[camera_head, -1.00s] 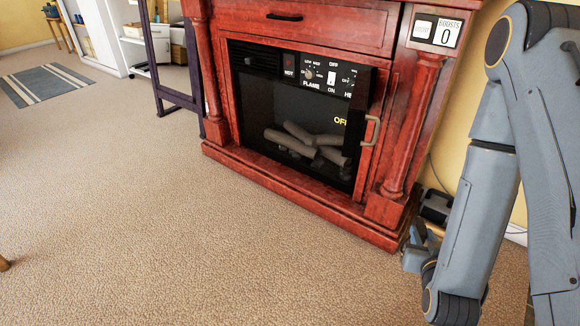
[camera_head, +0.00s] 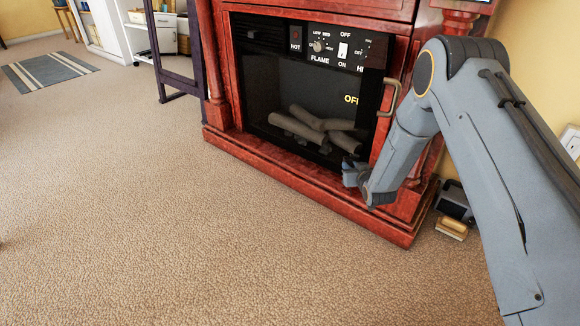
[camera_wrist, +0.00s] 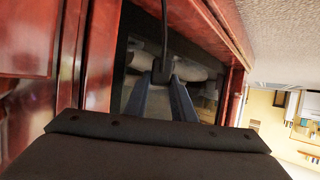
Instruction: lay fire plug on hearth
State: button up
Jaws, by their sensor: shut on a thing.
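My gripper (camera_head: 352,174) is low in front of the fireplace's right side, close above the red wooden hearth ledge (camera_head: 262,152). In the wrist view, my gripper's fingers (camera_wrist: 162,84) are shut on the fire plug (camera_wrist: 162,70), a small dark block. A dark cord runs up from the plug. Grey logs of the fireplace (camera_head: 318,117) show behind the plug in the wrist view. In the head view I cannot make out the plug at my gripper. I cannot tell whether it touches the ledge.
A dark box (camera_head: 455,201) and a tan-topped block (camera_head: 452,228) stand on the floor right of the fireplace. A wall outlet (camera_head: 571,142) is at the far right. The carpet (camera_head: 170,235) in front is clear.

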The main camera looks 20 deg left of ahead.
aim_at(344, 193)
jog(key=shift+w+a+f, duration=0.15)
jog(key=shift+w+a, duration=0.25)
jog(key=shift+a, duration=0.05)
jog(key=shift+a+f+b, duration=0.1)
jog(key=shift+f+b, duration=0.2)
notch_tip(344, 193, down, 9)
jog(key=b, duration=0.4)
jog(key=shift+f+b, duration=0.1)
jog(key=shift+b, duration=0.25)
jog(key=shift+f, duration=0.15)
jog(key=o, duration=1.1)
jog(key=shift+c, duration=0.2)
jog(key=shift+r, duration=0.2)
jog(key=p+v, duration=0.6)
jog(key=v, duration=0.6)
